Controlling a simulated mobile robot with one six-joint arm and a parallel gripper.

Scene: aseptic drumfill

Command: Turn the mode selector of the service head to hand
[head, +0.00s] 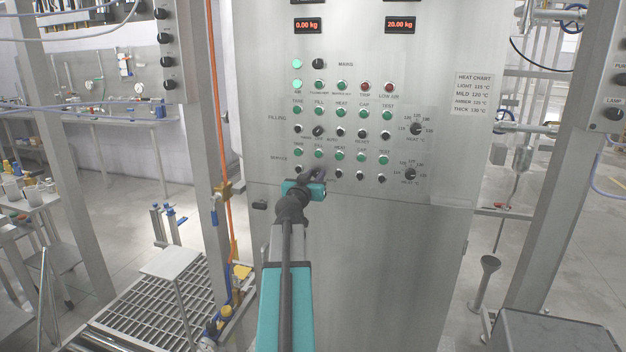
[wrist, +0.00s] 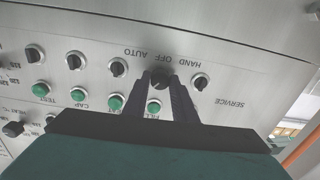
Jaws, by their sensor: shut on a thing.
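In the wrist view the lettering is upside down, with HAND to the right of OFF and AUTO to the left. My gripper (wrist: 160,92) is shut on the selector, with one dark finger on each side of it. Which way its pointer faces is not clear. In the head view my gripper (head: 315,174) is at the lower SERVICE row and hides the selector.
The steel panel (head: 350,240) carries close rows of green lamps and dark knobs. Neighbouring knobs (wrist: 118,67) and (wrist: 200,81) flank the selector. The FILLING row's selector (head: 318,131) is above. An orange hose (head: 222,110) runs along the left post.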

